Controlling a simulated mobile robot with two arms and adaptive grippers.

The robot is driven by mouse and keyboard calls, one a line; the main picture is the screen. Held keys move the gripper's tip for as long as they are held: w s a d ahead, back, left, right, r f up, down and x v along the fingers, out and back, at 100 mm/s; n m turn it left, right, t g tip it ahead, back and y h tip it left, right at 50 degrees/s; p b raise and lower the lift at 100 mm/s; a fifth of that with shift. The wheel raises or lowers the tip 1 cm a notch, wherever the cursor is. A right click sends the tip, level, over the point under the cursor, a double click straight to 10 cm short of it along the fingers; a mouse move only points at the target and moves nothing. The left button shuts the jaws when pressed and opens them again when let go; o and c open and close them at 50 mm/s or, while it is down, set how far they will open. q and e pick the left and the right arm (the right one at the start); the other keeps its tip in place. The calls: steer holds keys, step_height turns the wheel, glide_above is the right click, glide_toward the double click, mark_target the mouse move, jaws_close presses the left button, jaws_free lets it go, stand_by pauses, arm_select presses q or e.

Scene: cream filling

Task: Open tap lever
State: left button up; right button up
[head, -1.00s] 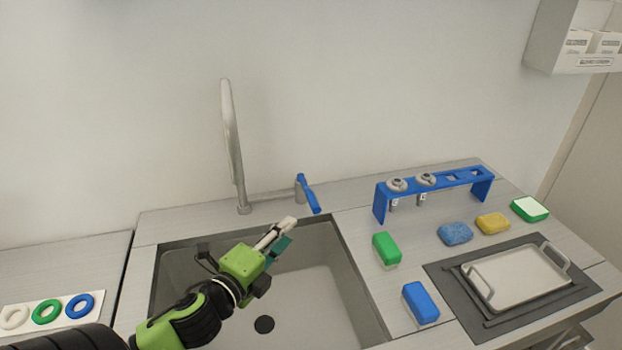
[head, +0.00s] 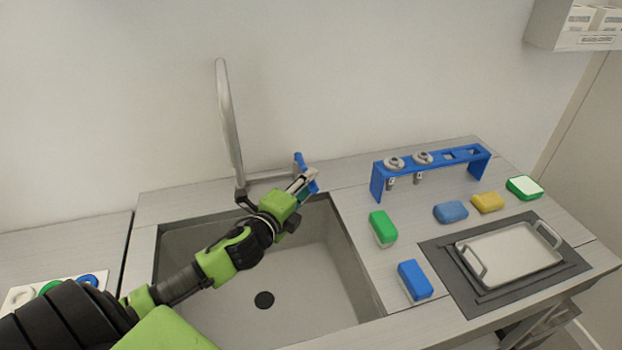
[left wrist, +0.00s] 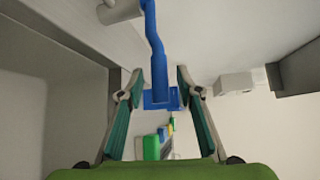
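The blue tap lever (head: 299,163) stands at the right of the tap (head: 229,130), behind the sink's back edge. My left gripper (head: 305,186) is at the lever, partly covering it in the head view. In the left wrist view, the blue lever (left wrist: 154,45) comes down from the top between the two fingers of my left gripper (left wrist: 160,85). The fingers are apart, with a gap on each side of the lever. Whether either finger touches it cannot be told. My right gripper is not in view.
The sink basin (head: 315,270) is empty under my left arm. To the right are a blue rack (head: 376,185), a green sponge (head: 382,227), a blue sponge (head: 414,280), further sponges and a metal tray (head: 510,255). Coloured rings lie at the far left.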

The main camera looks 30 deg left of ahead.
arm_select(q)
steer(key=shift+w+a+f, duration=0.1)
steer(key=shift+w, duration=0.75)
steer(key=shift+w+f, duration=0.1)
steer(key=shift+w, duration=0.15)
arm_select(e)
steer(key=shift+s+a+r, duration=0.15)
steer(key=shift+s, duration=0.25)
arm_select(q)
jaws_close()
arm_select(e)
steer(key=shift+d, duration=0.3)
